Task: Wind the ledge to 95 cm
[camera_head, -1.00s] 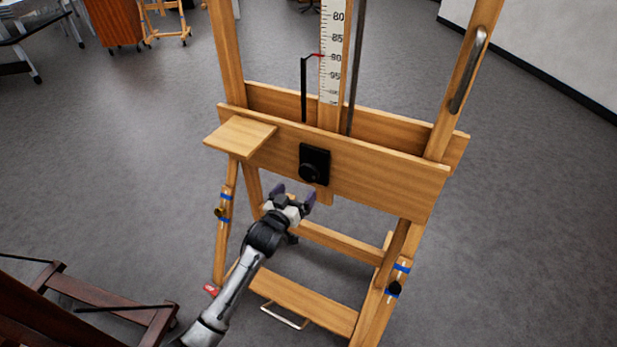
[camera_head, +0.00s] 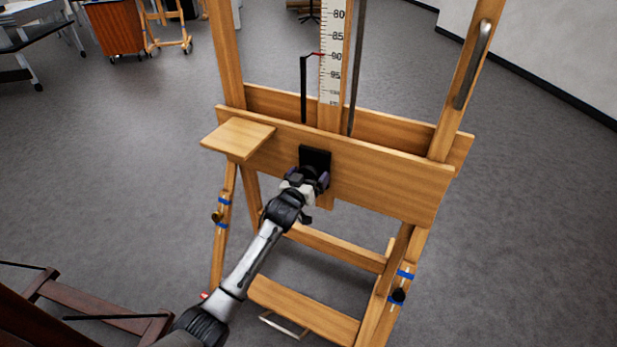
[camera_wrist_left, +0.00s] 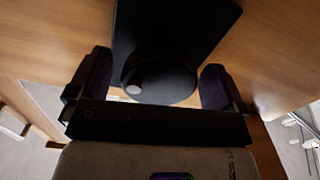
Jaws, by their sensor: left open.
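The wooden easel's ledge (camera_head: 390,180) spans the two uprights in the head view. A black plate with a round black knob is mounted on its front; the plate (camera_head: 316,156) shows above my gripper, and the knob (camera_wrist_left: 160,78) shows in the left wrist view. My left gripper (camera_head: 308,176) is open, with one finger on each side of the knob and a gap visible on both sides. The scale (camera_head: 334,50) rises behind the ledge, with a red pointer (camera_head: 316,54) close to the 90 mark. My right gripper is not in view.
A small wooden shelf (camera_head: 238,138) juts out at the ledge's left end. The easel legs carry dark knobs (camera_head: 398,295) with blue bands. A dark wooden frame (camera_head: 100,300) stands at lower left.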

